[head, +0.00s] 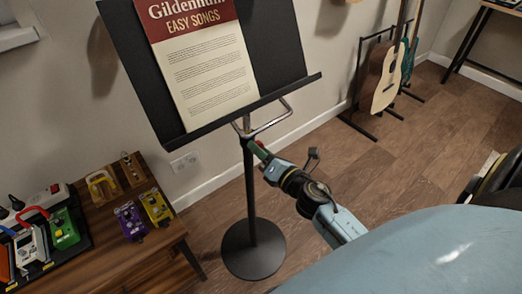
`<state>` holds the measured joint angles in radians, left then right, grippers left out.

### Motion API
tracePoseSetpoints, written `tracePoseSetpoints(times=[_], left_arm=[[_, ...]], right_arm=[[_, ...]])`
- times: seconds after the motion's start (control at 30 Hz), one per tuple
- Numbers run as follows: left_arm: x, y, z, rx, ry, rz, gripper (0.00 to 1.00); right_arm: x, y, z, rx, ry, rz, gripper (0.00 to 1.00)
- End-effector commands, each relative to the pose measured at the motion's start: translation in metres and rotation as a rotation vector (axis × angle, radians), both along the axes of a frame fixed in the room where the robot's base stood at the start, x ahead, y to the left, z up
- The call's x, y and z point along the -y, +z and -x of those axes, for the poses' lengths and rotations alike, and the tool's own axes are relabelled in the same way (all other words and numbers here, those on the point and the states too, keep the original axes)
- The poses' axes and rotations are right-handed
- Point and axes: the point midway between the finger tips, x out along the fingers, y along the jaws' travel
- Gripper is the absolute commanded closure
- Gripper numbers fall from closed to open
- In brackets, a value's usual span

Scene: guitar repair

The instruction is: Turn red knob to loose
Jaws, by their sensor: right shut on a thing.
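The music stand (251,190) is upright, with a black pole, a round base and a tilted desk (285,60). My right gripper (259,152) reaches in from the lower right. Its fingertips are at the top of the pole, just below the desk, and are shut on a small part there. That part is mostly hidden by the fingers. It appears to be the red knob, but its turn position cannot be seen. My left gripper is not in view.
A song sheet (205,65) rests on the desk. A metal loop (272,124) sits close above my right gripper. A wooden table (165,238) with several effect pedals stands at the left. Guitars (384,80) stand at the back right, with free floor between.

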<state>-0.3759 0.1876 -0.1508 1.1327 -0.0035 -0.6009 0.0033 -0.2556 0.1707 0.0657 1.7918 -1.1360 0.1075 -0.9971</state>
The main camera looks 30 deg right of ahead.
Motion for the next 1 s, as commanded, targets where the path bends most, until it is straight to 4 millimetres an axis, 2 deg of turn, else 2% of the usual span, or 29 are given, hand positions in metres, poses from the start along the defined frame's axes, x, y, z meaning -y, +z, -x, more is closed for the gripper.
tracePoseSetpoints(times=[0.13,0.17,0.3,0.67,0.87,1.0], left_arm=[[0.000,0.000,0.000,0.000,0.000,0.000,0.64],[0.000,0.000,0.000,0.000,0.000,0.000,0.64],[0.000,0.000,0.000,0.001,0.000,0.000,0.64],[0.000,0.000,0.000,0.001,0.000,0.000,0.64],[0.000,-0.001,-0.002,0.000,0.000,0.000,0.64],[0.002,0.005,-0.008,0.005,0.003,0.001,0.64]], right_arm=[[-0.001,-0.001,0.000,-0.001,0.001,-0.001,0.89],[-0.001,-0.001,0.000,-0.001,0.001,-0.001,0.63],[0.000,-0.001,0.000,-0.001,0.001,-0.001,0.45],[0.000,-0.001,0.005,-0.002,0.000,-0.002,0.45],[0.002,-0.002,0.035,-0.004,-0.001,-0.003,0.45],[0.005,-0.002,0.066,-0.004,-0.002,-0.005,0.45]])
